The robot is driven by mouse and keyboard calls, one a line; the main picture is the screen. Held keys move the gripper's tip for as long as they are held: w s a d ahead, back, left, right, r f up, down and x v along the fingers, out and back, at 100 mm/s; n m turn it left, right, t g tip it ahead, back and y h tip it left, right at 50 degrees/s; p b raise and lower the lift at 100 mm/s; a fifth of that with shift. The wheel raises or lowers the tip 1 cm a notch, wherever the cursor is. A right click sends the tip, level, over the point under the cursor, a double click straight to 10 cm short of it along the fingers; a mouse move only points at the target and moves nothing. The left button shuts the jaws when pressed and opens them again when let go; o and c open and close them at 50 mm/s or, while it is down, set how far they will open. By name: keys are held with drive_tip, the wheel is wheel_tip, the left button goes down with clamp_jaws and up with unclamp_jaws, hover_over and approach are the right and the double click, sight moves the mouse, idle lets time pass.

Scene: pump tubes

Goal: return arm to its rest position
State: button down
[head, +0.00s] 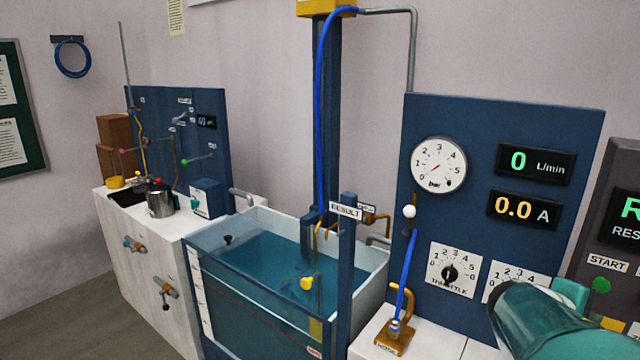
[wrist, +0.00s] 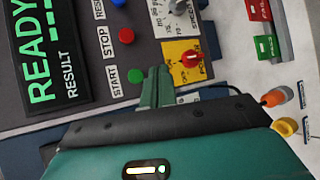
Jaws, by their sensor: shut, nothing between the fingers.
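My gripper (wrist: 156,76) shows in the wrist view as a teal body with a dark band and two green fingers closed together, with nothing between them. Its fingertips are in front of the control panel (wrist: 100,58), near the green START button (wrist: 135,76) and the red switch on a yellow plate (wrist: 192,59). I cannot tell whether they touch the panel. In the head view my teal arm (head: 545,318) comes in at the lower right, in front of the blue gauge panel; my fingertips cannot be made out there.
The head view shows the gauge panel (head: 480,130), a water tank (head: 270,340), a blue hose (head: 320,120) and an orange hook stand (head: 396,338) left of my arm. The wrist view shows a READY screen (wrist: 40,50), a red STOP button (wrist: 126,35), and orange (wrist: 274,97) and yellow (wrist: 284,127) plugs.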

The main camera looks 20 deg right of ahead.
drive_tip(key=w+a+f+m+t+y, duration=0.1)
drive_tip(key=w+a+t+y, duration=0.1)
drive_tip(key=w+a, duration=0.35)
drive_tip(key=w+a+f+t+y, duration=0.1)
drive_tip(key=w+a, duration=0.1)
drive_tip(key=a, duration=0.6)
drive_tip(key=w+a+f+t+y, duration=0.1)
drive_tip(key=a+y, duration=0.4)
drive_tip(key=a, duration=1)
drive_tip(key=w+a+f+t+y, duration=0.1)
drive_tip(key=a+y, duration=0.4)
drive_tip(key=a, duration=1)
drive_tip(key=shift+w+f+t, duration=0.35)
drive_tip(key=shift+f+t, duration=0.2)
drive_tip(key=shift+t, duration=0.65)
drive_tip(key=shift+d, duration=0.3)
